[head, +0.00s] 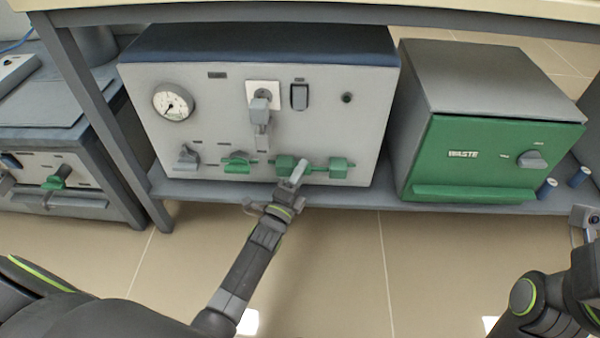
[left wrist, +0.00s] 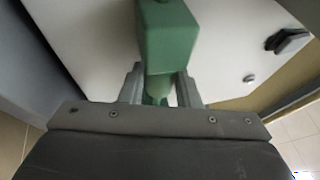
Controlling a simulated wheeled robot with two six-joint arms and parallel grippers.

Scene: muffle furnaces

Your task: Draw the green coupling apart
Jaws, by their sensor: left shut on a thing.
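The green coupling (head: 338,167) is low on the front panel of the grey furnace cabinet. It shows as two green blocks in a row with a thinner green piece between them. My left gripper (head: 298,173) comes up from below at the coupling's left block and partly hides it. In the left wrist view a green block (left wrist: 168,38) stands ahead, with a narrower green neck between the two fingers of my left gripper (left wrist: 161,88), which is shut on it. My right gripper (head: 586,217) is at the right edge, away from the coupling; its jaws are unclear.
The cabinet (head: 215,130) carries a round gauge (head: 173,102), a grey plug (head: 260,105), a switch (head: 299,96) and a green valve handle (head: 238,162). A green-fronted waste box (head: 490,160) stands to the right. A tabletop is above; open floor is in front.

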